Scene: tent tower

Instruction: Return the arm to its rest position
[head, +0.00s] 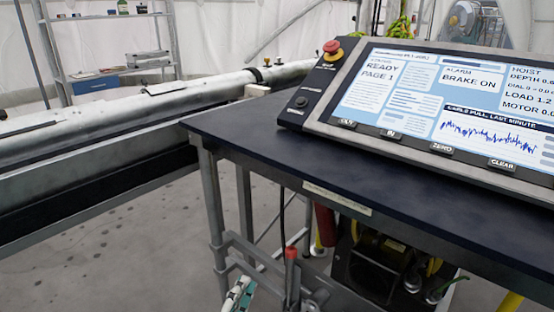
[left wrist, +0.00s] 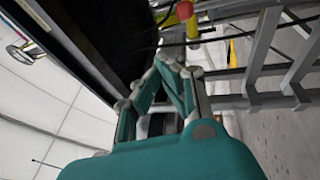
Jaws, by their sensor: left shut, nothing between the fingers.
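My left gripper (head: 242,284) shows small at the bottom of the head view, below and in front of the dark table's left front corner. Only its pale and teal finger end is in the picture. In the left wrist view my left gripper (left wrist: 170,60) has its teal fingers meeting at the tips, shut with nothing between them. The tips are apart from the table in the head view. The rest of my left arm is outside the head view. My right gripper does not show in either view.
A dark-topped table (head: 240,124) with grey legs carries a tilted control console (head: 440,110) with a red stop button (head: 332,47). A lever with a red knob (head: 291,253) stands close right of my gripper. A long metal tube (head: 110,105) lies left. Floor (head: 110,250) at lower left is clear.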

